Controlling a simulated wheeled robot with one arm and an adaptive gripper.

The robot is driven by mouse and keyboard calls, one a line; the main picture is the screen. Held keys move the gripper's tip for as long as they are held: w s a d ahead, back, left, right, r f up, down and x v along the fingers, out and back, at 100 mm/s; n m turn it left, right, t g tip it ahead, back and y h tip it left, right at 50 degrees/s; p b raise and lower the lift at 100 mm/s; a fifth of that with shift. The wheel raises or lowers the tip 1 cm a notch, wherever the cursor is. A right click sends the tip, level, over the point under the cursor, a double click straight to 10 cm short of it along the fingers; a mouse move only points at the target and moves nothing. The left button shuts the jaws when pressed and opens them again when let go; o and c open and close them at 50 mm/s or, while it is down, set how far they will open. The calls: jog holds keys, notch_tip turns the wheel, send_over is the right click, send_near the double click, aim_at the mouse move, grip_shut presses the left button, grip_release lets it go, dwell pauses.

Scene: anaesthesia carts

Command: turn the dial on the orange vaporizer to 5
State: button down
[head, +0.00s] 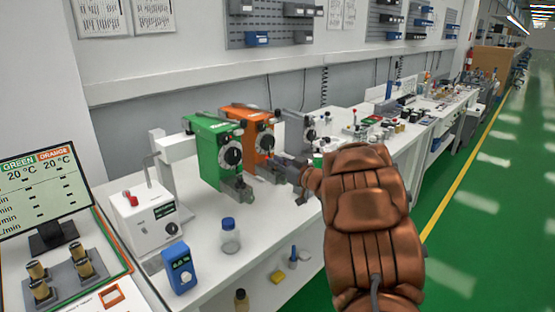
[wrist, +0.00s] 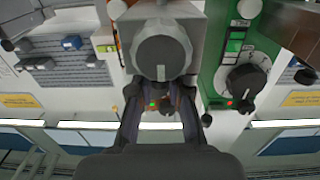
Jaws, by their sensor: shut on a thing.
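The orange vaporizer (head: 240,115) stands in the middle of a row of three, between a green one (head: 203,140) and a grey one. Its black dial (head: 265,142) shows in the head view, but its scale is too small to read. My gripper (head: 288,168) is low in front of it, right of and below that dial, apart from it. In the wrist view a grey block (wrist: 196,55) with a round grey knob (wrist: 162,58) fills the centre. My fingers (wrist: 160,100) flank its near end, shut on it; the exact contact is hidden.
The green vaporizer's dial (wrist: 246,82) is close on the right in the wrist view. A bottle (head: 230,238), a blue device (head: 179,268) and a white box (head: 146,220) stand on the bench. A screen (head: 42,192) is at the left.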

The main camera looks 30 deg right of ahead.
jog(key=shift+w+r+n+g+y+p, duration=0.15)
jog(key=shift+r+n+g+y+p, duration=0.15)
jog(key=shift+n+y+p, duration=0.9)
jog(key=shift+a+f+y+p, duration=0.15)
jog(key=shift+y+p, duration=0.15)
jog(key=shift+p, duration=0.4)
jog(key=shift+a+f, duration=0.1)
jog(key=c, duration=1.1)
grip_release()
jog(key=v, duration=1.2)
